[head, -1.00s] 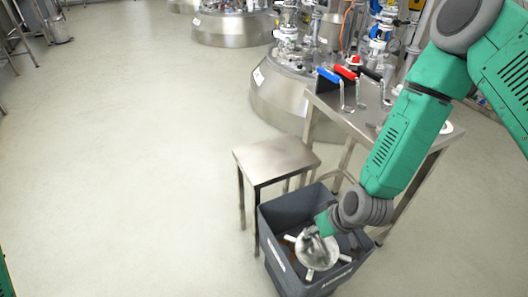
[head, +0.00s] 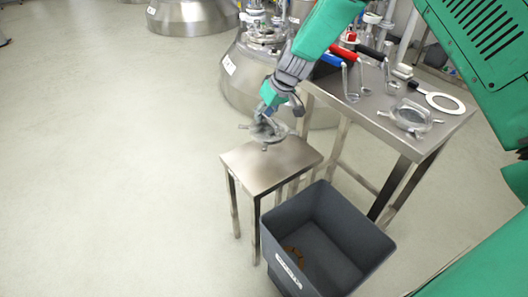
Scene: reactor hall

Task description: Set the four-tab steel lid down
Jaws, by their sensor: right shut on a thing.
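The four-tab steel lid (head: 254,130) is a grey metal disc with short tabs around its rim. My right gripper (head: 268,117) is shut on it from above; its fingers hide part of the disc. The lid is close to level and shows over the back edge of the small steel stool (head: 262,171). I cannot tell whether it touches the stool's top or hangs a little above. The rest of the stool's top is bare. My left gripper is not in view.
A grey bin (head: 378,247) stands in front of the stool with a small brown thing (head: 293,257) inside. The steel table (head: 436,133) at right bears another tabbed disc (head: 410,117), a white ring with a dark handle (head: 443,102) and coloured-handled tools. Steel vessels stand behind. Floor at left is clear.

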